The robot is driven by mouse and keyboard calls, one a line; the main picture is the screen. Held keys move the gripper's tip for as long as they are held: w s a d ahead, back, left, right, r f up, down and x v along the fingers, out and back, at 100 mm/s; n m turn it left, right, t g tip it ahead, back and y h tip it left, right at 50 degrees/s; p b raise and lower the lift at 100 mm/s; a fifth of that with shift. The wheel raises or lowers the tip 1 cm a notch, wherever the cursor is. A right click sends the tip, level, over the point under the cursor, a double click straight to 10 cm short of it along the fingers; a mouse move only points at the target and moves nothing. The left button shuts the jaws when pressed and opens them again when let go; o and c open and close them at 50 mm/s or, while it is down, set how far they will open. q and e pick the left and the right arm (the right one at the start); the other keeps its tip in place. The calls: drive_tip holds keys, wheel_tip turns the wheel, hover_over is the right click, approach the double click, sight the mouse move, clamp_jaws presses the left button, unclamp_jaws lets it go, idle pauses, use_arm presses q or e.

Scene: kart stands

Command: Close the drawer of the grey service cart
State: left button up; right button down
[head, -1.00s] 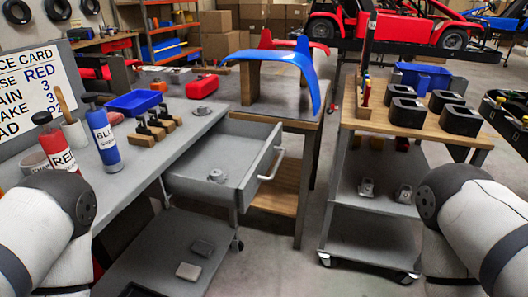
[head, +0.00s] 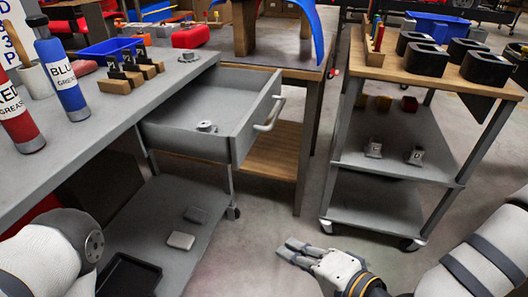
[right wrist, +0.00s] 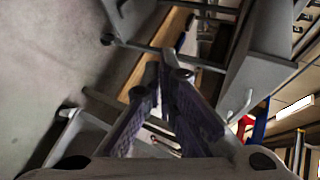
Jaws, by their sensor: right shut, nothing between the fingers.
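The grey service cart (head: 110,137) stands at the left in the head view. Its grey drawer (head: 180,137) is pulled out to the right, with a pale bar handle (head: 270,115) on its front. A small round metal part (head: 206,127) lies inside the drawer. My right gripper (head: 287,248) is shut and empty, low over the floor. It is below and slightly right of the handle in the picture, apart from it. The right gripper also fills the middle of the right wrist view (right wrist: 164,62). My left arm shows at the lower left, but its gripper is out of view.
A wood-topped cart (head: 440,72) with black parts stands at the right. A workbench (head: 285,73) stands behind the drawer. A blue bottle (head: 62,75) and a red bottle (head: 20,115) stand on the grey cart. Floor (head: 285,215) is clear between the carts.

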drive_tip(key=w+d+r+m+t+b, duration=0.1)
drive_tip(key=w+d+r+m+t, duration=0.25)
drive_tip(key=w+r+t, duration=0.45)
drive_tip(key=g, duration=0.2)
approach(254, 130)
drive_tip(key=w+d, duration=0.2)
drive_tip(key=w, duration=0.1)
use_arm(q)
drive_tip(key=x, duration=0.2)
drive_tip(key=shift+s+f, duration=0.2)
drive_tip(key=shift+s, duration=0.05)
use_arm(e)
drive_tip(key=a, duration=0.2)
drive_tip(key=w+a, duration=0.1)
drive_tip(key=a, duration=0.1)
drive_tip(key=shift+w+r, duration=0.1)
